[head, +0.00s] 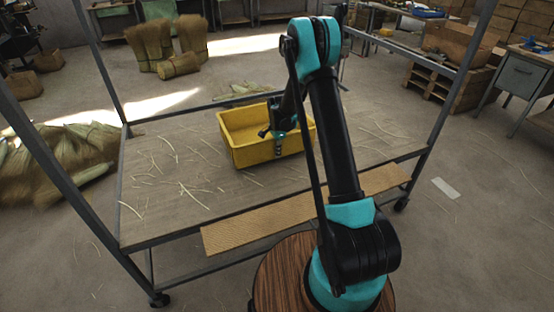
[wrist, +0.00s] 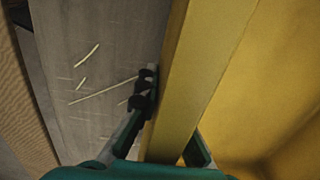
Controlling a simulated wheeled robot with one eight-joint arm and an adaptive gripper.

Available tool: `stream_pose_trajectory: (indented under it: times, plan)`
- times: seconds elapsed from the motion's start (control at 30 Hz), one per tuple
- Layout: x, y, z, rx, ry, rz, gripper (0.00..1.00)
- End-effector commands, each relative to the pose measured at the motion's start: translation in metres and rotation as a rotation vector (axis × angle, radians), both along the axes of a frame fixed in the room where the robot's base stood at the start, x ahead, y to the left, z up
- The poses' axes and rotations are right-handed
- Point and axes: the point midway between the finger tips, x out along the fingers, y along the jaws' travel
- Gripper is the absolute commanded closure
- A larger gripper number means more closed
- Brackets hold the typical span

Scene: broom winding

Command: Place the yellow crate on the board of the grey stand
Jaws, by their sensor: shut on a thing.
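The yellow crate (head: 240,153) is open-topped and looks empty. In the head view it is over the back middle of the board (head: 165,190) of the grey stand (head: 98,65). Whether its base touches the board or hangs just above it, I cannot tell. My gripper (head: 278,143) is shut on the crate's near wall. In the wrist view the yellow wall (wrist: 190,80) runs between the fingers of my gripper (wrist: 172,125), one outside and one inside the crate. The inner finger is partly hidden by the wall.
Loose straws lie over the board, with clear room left and right of the crate. A ribbed tan strip (head: 300,212) runs along the stand's front edge. The stand's uprights rise at its corners. Broom bundles (head: 155,45) and a straw heap (head: 65,160) lie beyond.

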Motion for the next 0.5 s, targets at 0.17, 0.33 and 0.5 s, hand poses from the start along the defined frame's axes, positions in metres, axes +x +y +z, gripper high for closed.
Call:
stream_pose_trajectory:
  times: [0.17, 0.33, 0.5]
  plan:
    - [0.000, 0.000, -0.013, 0.000, -0.001, 0.000, 1.00]
    - [0.000, 0.000, -0.034, 0.000, -0.001, 0.000, 1.00]
    - [0.000, 0.000, -0.038, 0.000, -0.001, 0.000, 1.00]
